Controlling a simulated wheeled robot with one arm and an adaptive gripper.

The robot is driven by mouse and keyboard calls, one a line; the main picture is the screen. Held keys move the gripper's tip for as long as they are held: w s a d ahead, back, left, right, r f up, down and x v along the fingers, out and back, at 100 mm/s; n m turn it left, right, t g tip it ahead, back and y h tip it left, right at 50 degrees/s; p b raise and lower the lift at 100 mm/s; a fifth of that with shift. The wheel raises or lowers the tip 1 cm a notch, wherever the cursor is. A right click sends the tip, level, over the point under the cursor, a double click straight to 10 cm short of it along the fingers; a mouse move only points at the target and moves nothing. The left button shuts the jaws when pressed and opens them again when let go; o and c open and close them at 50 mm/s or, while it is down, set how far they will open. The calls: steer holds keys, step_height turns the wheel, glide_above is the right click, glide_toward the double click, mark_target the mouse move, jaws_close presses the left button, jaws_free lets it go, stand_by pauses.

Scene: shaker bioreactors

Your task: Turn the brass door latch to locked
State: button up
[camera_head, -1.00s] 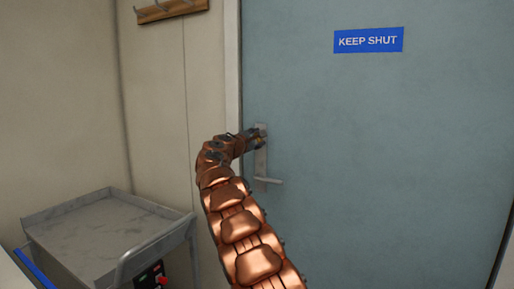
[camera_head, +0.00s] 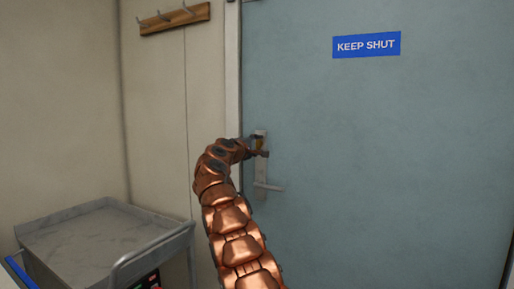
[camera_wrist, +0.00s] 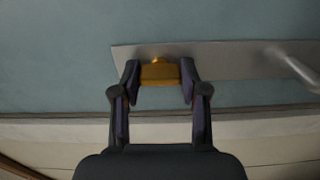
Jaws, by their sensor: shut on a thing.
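The brass latch (camera_wrist: 159,74) sits on a grey metal plate (camera_wrist: 228,62) on the blue-grey door (camera_head: 380,150). My gripper (camera_wrist: 159,82) is shut on the latch, with one dark finger on each side of it in the wrist view. In the head view my gripper (camera_head: 259,145) is at the upper part of the plate, above the lever handle (camera_head: 268,187). There the latch (camera_head: 258,143) is small and partly covered by my gripper, so its exact turn is hard to read.
The lever handle also shows at the right of the wrist view (camera_wrist: 292,68). A grey cart with a tray top (camera_head: 100,240) and a rail stands at lower left. A hook rack (camera_head: 175,18) hangs on the wall. A blue KEEP SHUT sign (camera_head: 366,45) is on the door.

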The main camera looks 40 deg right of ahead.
stand_by(0.3)
steer(key=o, duration=1.1)
steer(key=shift+o, duration=0.2)
steer(key=shift+a, duration=0.15)
